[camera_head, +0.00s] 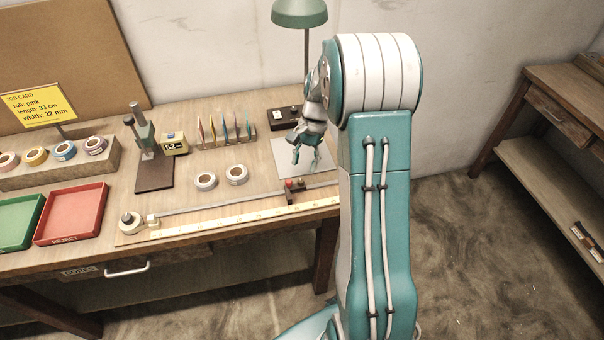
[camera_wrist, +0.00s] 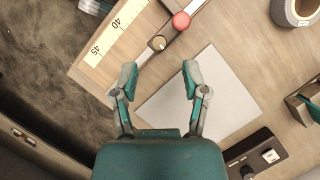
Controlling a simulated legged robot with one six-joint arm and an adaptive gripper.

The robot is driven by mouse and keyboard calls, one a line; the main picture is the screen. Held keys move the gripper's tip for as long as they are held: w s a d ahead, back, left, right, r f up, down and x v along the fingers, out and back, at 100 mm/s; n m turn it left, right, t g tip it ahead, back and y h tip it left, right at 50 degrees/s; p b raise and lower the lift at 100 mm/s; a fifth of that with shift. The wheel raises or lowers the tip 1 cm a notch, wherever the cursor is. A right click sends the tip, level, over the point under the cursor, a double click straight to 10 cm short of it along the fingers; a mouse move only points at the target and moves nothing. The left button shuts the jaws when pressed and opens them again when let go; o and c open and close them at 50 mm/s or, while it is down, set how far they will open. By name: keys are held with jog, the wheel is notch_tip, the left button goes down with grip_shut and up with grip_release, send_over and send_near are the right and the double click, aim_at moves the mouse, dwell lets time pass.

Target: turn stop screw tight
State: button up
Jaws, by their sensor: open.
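The stop (camera_head: 296,194) is a dark block on the measuring rail of the bench, near the rail's right part. It carries a red knob (camera_wrist: 181,20) and a smaller brass-coloured knob (camera_wrist: 158,42). I cannot tell for sure which of the two is the stop screw. My gripper (camera_wrist: 160,78) is open and empty, with its fingertips apart. In the wrist view the brass-coloured knob lies just ahead of the gap between the fingertips, not between them. In the head view my gripper (camera_head: 306,155) hangs above the pale sheet, behind the stop.
The ruler (camera_head: 230,219) runs along the bench's front edge. The pale sheet (camera_wrist: 205,100) lies below my gripper. A dark switch box (camera_head: 284,118), a lamp (camera_head: 300,12) and tape rolls (camera_head: 237,174) stand around. Red (camera_head: 72,213) and green trays sit at the left.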

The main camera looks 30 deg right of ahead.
aim_at(301, 180)
jog(key=shift+x, duration=2.25)
grip_shut()
